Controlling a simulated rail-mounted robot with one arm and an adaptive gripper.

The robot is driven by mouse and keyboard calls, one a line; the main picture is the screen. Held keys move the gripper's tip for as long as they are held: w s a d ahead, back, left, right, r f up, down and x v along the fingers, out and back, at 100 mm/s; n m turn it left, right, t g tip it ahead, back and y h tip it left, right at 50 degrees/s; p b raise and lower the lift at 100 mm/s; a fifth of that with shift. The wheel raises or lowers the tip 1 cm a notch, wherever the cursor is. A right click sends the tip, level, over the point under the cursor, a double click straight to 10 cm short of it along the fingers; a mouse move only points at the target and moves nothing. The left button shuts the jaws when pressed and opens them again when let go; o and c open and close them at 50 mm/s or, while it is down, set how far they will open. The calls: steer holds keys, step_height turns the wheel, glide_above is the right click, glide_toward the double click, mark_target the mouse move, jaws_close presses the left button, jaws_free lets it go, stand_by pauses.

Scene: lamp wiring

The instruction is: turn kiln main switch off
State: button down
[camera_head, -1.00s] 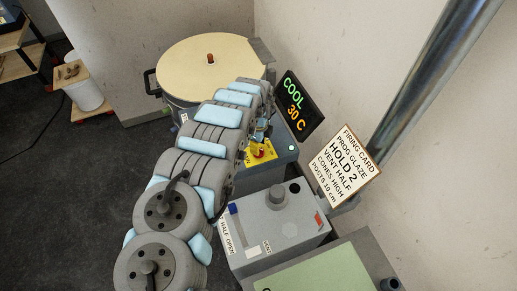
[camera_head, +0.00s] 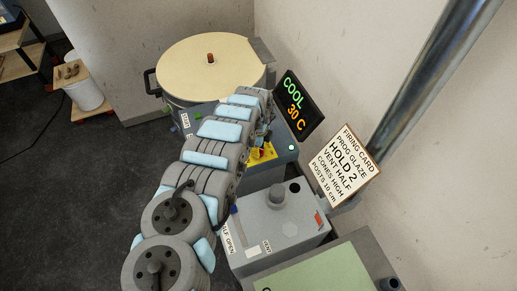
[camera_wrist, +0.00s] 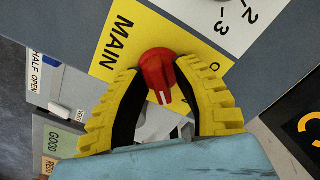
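The kiln main switch is a red knob (camera_wrist: 158,70) with a white pointer line, on a yellow plate (camera_wrist: 118,40) marked MAIN. The pointer end faces the bottom of the wrist view, and a letter shows on the plate at right, partly covered. My gripper (camera_wrist: 158,72) has its two yellow fingers spread, one on each side of the knob. The right finger looks very close to it; I cannot tell whether either touches. In the head view the yellow plate (camera_head: 264,154) shows just below my gripper, on the grey-blue control box (camera_head: 285,150).
A display (camera_head: 294,105) reads COOL 30 C. The round kiln lid (camera_head: 205,65) is behind. The grey vent box (camera_head: 285,225) stands in front, and the firing card (camera_head: 346,165) is at right by the metal pipe (camera_head: 430,85).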

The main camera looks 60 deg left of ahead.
stand_by(0.4)
steer(key=n, duration=0.3)
steer(key=shift+w+n, duration=0.1)
steer(key=shift+n, duration=0.2)
steer(key=n, duration=0.2)
steer(key=n+b, duration=0.1)
steer(key=n, duration=0.2)
steer(key=shift+d+f+n, duration=0.1)
steer(key=shift+f+n, duration=0.1)
steer(key=shift+n, duration=0.1)
steer(key=n+b, duration=0.1)
steer(key=n, duration=0.3)
steer(key=shift+n, duration=0.3)
steer(key=shift+n+b, duration=0.9)
steer(key=shift+n, duration=1.2)
steer(key=c, duration=1.1)
jaws_free()
steer(key=shift+r, duration=0.1)
